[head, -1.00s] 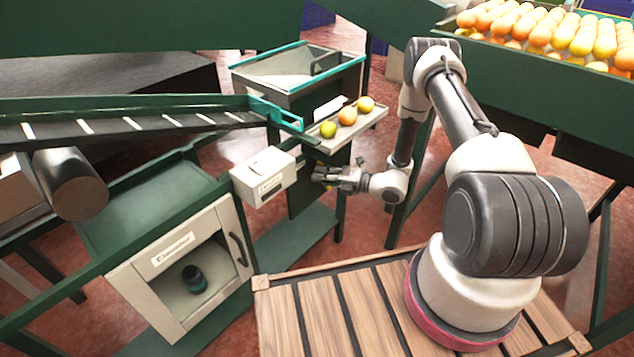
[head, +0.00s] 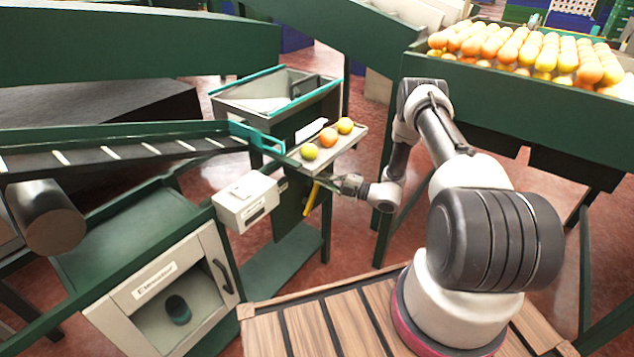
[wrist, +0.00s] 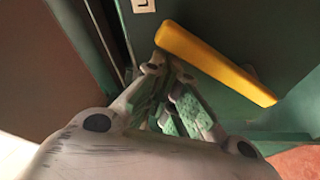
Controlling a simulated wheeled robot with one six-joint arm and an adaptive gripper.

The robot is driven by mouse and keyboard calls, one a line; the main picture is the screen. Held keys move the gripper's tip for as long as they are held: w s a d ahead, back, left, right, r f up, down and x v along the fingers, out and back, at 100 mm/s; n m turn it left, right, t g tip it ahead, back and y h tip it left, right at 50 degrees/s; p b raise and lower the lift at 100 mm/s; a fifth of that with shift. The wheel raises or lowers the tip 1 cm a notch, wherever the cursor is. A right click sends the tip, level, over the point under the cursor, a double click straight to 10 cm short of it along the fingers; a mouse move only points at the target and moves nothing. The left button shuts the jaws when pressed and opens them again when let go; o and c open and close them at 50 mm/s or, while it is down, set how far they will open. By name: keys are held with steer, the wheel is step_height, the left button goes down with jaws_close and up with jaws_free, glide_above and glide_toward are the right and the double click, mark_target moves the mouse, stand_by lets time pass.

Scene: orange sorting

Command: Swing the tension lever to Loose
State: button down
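The yellow tension lever (head: 311,198) hangs on the dark green panel below the small fruit tray, its lower end tilted to the left in the head view. In the wrist view the lever (wrist: 215,62) is a plain yellow bar lying slantwise beyond my fingers. My gripper (head: 342,184) is just right of the lever in the head view. In the wrist view my gripper (wrist: 168,70) has its fingertips close together, with nothing seen between them, apart from the lever as far as I can tell. A white label (wrist: 143,5) with a partly cut-off letter shows at the top.
The fruit tray (head: 348,140) with three fruits sits just above my gripper. A white box (head: 240,208) stands to the left, above an open-fronted cabinet (head: 150,285). A large bin (head: 480,95) of oranges is at the right. Red floor shows between the stands.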

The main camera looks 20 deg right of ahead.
steer(key=shift+w+d+f, duration=0.25)
steer(key=shift+w+d, duration=0.25)
steer(key=shift+d, duration=0.1)
steer(key=shift+w+d, duration=0.1)
steer(key=shift+d, duration=0.1)
steer(key=shift+r, duration=0.1)
